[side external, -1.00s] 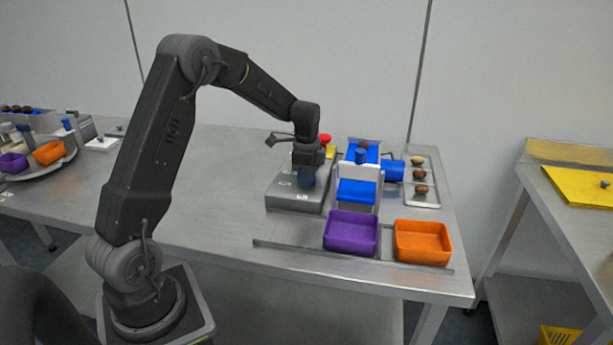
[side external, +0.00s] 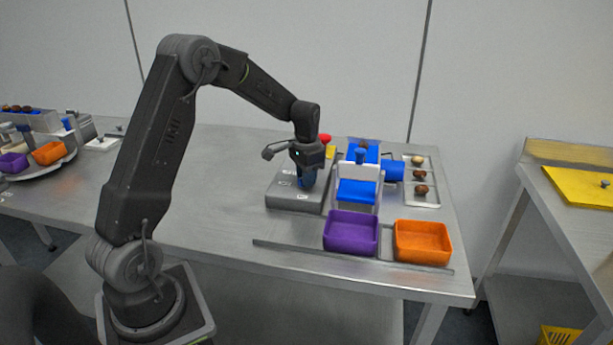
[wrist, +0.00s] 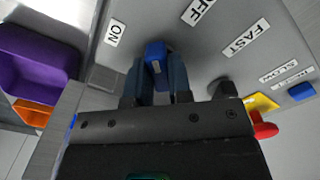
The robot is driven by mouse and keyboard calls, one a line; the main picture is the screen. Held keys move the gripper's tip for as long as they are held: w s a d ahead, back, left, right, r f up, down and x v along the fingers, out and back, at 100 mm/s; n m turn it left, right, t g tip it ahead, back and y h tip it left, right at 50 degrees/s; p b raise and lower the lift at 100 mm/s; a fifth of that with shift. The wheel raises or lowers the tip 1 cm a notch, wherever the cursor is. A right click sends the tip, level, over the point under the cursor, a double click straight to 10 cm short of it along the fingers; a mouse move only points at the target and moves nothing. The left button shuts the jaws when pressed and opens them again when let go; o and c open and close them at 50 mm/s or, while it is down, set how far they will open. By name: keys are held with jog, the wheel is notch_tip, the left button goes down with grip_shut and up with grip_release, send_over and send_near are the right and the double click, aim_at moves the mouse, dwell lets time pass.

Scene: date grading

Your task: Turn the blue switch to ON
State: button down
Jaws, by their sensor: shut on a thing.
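The blue switch (wrist: 155,55) stands on the grey control box (side external: 284,195), between the two fingers of my gripper (wrist: 154,80) in the wrist view. My gripper is shut on it. The ON label (wrist: 115,33) lies to the left of the switch and the OFF label (wrist: 197,10) to its upper right. The fingers cover part of the switch, so its exact pointing is hard to tell. In the side view my gripper (side external: 307,176) points down over the box, with blue showing at its tips.
A red button (side external: 325,139) sits at the box's far end. Right of the box stand a blue and white machine (side external: 357,190), a purple bin (side external: 351,233), an orange bin (side external: 423,241) and a tray (side external: 427,160) of dates.

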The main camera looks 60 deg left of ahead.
jog(key=n, duration=0.4)
jog(key=shift+n, duration=0.3)
jog(key=n, duration=0.4)
jog(key=shift+n, duration=0.3)
jog(key=c, duration=1)
grip_release()
jog(key=shift+c, duration=0.2)
notch_tip(320, 180, up, 14)
